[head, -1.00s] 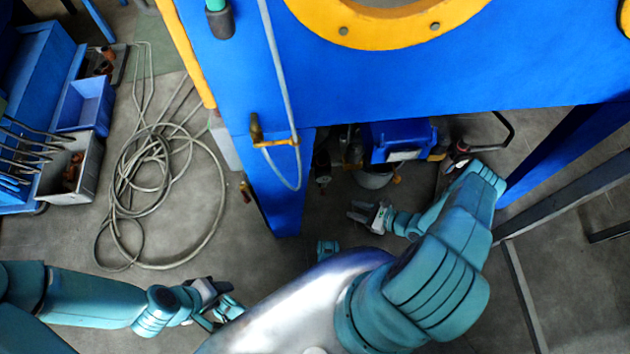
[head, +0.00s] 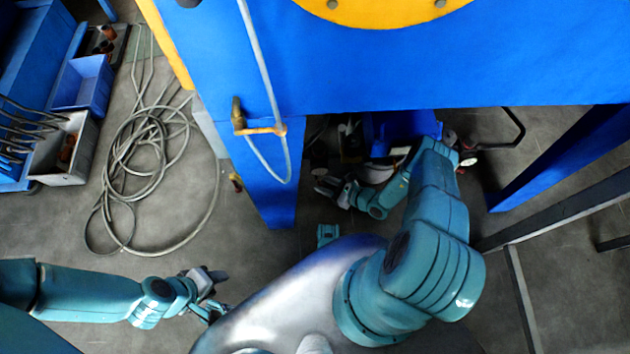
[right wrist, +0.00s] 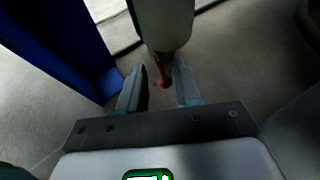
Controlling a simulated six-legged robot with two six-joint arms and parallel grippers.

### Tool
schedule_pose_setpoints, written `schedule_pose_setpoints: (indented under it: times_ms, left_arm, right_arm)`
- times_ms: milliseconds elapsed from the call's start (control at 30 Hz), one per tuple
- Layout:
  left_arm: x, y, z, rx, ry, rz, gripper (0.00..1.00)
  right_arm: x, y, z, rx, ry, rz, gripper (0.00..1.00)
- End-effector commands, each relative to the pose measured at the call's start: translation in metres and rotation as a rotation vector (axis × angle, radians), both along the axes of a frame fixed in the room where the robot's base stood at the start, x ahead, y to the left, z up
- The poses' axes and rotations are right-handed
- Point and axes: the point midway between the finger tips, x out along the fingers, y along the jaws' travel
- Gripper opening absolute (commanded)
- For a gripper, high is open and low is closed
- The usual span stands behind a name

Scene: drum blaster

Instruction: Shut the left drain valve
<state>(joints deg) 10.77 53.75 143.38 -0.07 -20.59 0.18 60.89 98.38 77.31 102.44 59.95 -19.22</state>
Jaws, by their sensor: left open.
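A red handle (right wrist: 163,76) hangs below a pale cylindrical body (right wrist: 165,25) in the right wrist view; I take it for a drain valve, but cannot tell whether it is the left one. My right gripper (right wrist: 160,88) is open, with its fingers on either side of the red handle and gaps showing between. In the head view my right gripper (head: 328,186) is under the blue machine, just right of its front leg, and the handle there cannot be made out. My left gripper (head: 216,292) is open and empty above the floor at lower left.
The blue machine (head: 400,75) spans the top, with its leg (head: 265,185) beside my right gripper. A coiled hose (head: 140,165) lies on the floor; blue and grey bins (head: 64,150) stand at far left.

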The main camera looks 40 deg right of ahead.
Motion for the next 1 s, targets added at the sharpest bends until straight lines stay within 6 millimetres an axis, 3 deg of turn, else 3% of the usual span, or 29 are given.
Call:
schedule_pose_setpoints:
  times_ms: [100, 300, 633, 733, 900, 1000]
  left_arm:
    - [0.002, 0.002, -0.010, 0.002, -0.003, 0.008, 0.43]
    - [0.004, 0.003, -0.016, 0.002, -0.006, 0.014, 0.43]
    - [0.004, 0.004, -0.016, 0.002, -0.006, 0.014, 0.43]
    - [0.004, 0.003, -0.016, 0.002, -0.006, 0.014, 0.43]
    - [0.004, 0.003, -0.014, 0.002, -0.007, 0.013, 0.43]
    - [0.002, 0.002, -0.002, 0.002, -0.003, 0.008, 0.43]
  right_arm:
    - [0.020, 0.009, -0.012, 0.000, -0.001, 0.006, 0.33]
    - [0.039, 0.014, -0.018, -0.002, -0.001, 0.004, 0.33]
    - [0.042, 0.014, -0.018, 0.000, 0.000, 0.002, 0.33]
    - [0.042, 0.014, -0.018, 0.000, 0.000, 0.002, 0.01]
    - [0.041, 0.014, -0.017, -0.003, 0.002, 0.003, 0.00]
    - [0.041, 0.014, -0.013, -0.041, 0.026, 0.002, 0.00]
